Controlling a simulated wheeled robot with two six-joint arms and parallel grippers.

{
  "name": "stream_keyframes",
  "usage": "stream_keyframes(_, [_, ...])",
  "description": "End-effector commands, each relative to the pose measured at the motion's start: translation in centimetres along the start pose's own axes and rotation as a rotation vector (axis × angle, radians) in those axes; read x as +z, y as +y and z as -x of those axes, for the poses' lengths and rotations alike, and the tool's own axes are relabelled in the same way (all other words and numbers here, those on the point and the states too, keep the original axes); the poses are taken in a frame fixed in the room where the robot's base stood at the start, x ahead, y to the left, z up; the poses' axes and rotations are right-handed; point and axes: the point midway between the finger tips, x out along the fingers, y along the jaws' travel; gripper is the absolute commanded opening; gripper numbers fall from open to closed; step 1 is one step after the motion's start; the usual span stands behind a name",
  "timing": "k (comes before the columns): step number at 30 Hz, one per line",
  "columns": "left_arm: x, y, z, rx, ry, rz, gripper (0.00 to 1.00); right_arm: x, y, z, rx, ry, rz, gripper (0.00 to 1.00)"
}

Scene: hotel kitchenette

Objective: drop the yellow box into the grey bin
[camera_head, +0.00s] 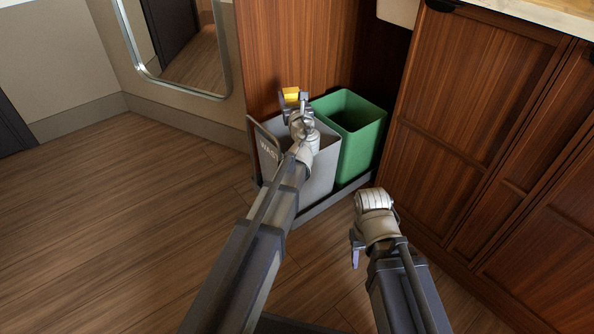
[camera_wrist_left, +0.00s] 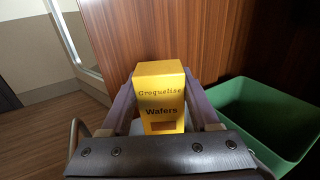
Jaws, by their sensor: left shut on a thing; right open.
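The yellow box (camera_head: 291,94) is held in my left gripper (camera_head: 295,101) above the grey bin (camera_head: 321,176). In the left wrist view the yellow box (camera_wrist_left: 160,97) reads "Croquelise Wafers" and sits between the two fingers. The left gripper is shut on it. The grey bin has lettering on its front, partly covered by my left arm, and its opening is mostly hidden. My right gripper (camera_head: 356,250) is low in front of the cabinets, apart from the bins, and holds nothing that I can see.
A green bin (camera_head: 357,134) stands right beside the grey bin; it also shows in the left wrist view (camera_wrist_left: 265,118). Both stand on a dark pull-out frame (camera_head: 335,203). Wooden cabinets (camera_head: 480,130) are on the right. A mirror (camera_head: 188,50) is at the back left. The left floor is clear.

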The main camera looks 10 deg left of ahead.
Motion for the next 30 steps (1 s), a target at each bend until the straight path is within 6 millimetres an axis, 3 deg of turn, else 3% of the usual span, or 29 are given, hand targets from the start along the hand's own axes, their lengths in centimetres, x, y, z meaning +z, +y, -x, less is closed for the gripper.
stream_keyframes(8, [-1.5,0.0,0.0,-0.001,0.000,0.000,0.04,-0.1,-0.1,-1.5,0.000,0.001,0.000,0.50])
stream_keyframes(19, [-5.6,0.0,0.0,-0.001,0.000,0.000,0.04,-0.3,-0.6,-5.5,0.000,0.002,0.000,0.50])
stream_keyframes(30, [-5.9,0.0,0.0,-0.001,0.000,0.000,0.04,-0.3,-0.6,-5.9,0.000,0.002,0.000,0.50])
